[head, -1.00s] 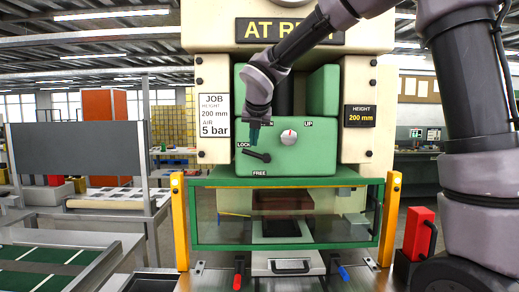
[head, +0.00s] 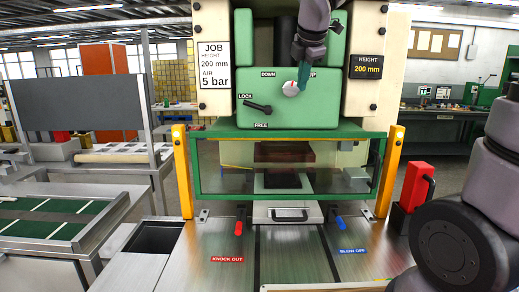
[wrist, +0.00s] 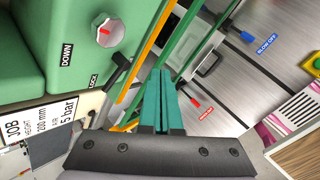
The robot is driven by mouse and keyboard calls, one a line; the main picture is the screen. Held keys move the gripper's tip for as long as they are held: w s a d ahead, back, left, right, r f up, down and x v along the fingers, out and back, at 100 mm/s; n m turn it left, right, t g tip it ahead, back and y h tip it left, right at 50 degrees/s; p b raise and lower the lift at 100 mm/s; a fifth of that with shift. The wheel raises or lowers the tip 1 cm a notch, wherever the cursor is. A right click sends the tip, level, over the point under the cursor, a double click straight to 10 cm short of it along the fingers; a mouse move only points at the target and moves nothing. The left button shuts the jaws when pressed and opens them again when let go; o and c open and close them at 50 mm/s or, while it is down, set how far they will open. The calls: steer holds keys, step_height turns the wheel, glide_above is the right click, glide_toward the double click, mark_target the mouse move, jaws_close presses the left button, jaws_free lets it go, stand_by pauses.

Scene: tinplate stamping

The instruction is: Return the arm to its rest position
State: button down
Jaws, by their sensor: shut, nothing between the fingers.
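My gripper (head: 303,92) shows in the head view in front of the green press head (head: 250,88), just right of the white knob with a red mark (head: 291,88). Its teal fingers are together and empty, and point downward; they also show in the wrist view (wrist: 160,98). In the head view I cannot tell how far the fingertips are from the panel. The wrist view shows the knob (wrist: 108,34) at upper left, apart from the fingers. The black lock lever (head: 258,106) sits left of the gripper, between the LOCK and FREE labels.
A green-framed clear guard (head: 198,170) spans the press front between yellow posts (head: 182,170). Below are a red handle (head: 239,227), a blue handle (head: 341,222) and a steel bench (head: 210,275). A red box (head: 415,186) stands at right, a conveyor (head: 120,205) at left.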

steer(key=s+d+f+m+y, duration=0.1)
steer(key=s+d+m, duration=0.5)
steer(key=s+m, duration=0.3)
steer(key=s+d+f+m, duration=0.2)
steer(key=s+d+m, duration=0.5)
steer(key=m, duration=1.1)
steer(key=s, duration=0.2)
steer(key=shift+s+f+y, duration=0.15)
steer(key=shift+s+y, duration=0.2)
steer(key=shift+y, duration=0.05)
